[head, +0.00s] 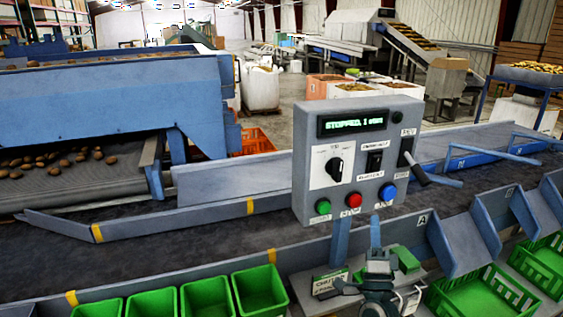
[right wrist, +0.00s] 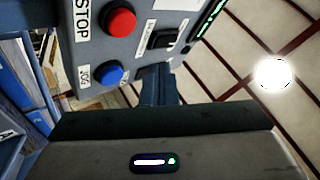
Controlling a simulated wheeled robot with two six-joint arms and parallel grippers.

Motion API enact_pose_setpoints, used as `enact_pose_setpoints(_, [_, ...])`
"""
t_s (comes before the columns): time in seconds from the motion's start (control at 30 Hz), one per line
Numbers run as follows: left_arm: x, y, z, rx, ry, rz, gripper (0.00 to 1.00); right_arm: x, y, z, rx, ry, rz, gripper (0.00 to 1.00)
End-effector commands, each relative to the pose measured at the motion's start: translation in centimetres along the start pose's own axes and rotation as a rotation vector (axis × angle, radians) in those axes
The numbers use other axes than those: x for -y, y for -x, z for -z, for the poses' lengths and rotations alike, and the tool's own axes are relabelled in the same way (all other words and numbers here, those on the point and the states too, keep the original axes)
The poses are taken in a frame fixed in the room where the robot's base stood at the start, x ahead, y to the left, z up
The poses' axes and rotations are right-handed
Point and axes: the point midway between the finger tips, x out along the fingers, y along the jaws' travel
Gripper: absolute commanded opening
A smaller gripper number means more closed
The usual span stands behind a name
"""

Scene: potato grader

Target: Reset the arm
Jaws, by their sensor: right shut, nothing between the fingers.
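My right gripper (head: 375,222) points up just below the grey control box, in front of its lower edge. In the right wrist view its fingers (right wrist: 160,85) are together, with nothing visible between them. The control box (head: 300,150) has a lit display (head: 353,123) reading "STOPPED" and more text. Along its bottom are a green button (head: 323,206), a red button (head: 354,200) and a blue button (head: 388,191). The red stop button (right wrist: 119,22) and blue jog button (right wrist: 109,72) show in the right wrist view. My left gripper is not in view.
A black rotary knob (head: 335,169), a dark switch (head: 374,161) and a lever (head: 414,170) are on the box. The dark conveyor belt (head: 150,232) runs behind it. Green bins (head: 205,298) and green crates (head: 485,297) line the front. Potatoes (head: 70,160) lie at left.

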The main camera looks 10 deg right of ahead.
Motion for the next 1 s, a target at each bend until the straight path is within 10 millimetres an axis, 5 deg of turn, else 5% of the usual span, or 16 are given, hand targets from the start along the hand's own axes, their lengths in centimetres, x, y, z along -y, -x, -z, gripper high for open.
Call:
enact_pose_setpoints(0.27, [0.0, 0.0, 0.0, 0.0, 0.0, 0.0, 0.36, -0.1, 3.2, -4.2, 0.249, 0.139, -0.086, 0.0])
enact_pose_setpoints(0.4, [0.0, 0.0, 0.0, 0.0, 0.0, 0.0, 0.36, -0.8, 8.0, -7.9, 0.53, 0.313, -0.188, 0.0])
enact_pose_setpoints(0.57, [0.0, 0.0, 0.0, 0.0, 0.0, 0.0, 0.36, -1.9, 14.9, -10.1, 0.85, 0.523, -0.316, 0.0])
enact_pose_setpoints(0.8, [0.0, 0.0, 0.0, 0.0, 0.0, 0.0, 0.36, -2.9, 26.2, -8.5, 1.307, 0.817, -0.542, 0.0])
enact_pose_setpoints(1.0, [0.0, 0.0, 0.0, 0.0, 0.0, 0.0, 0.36, -2.3, 33.0, -4.9, 1.577, 0.965, -0.713, 0.0])
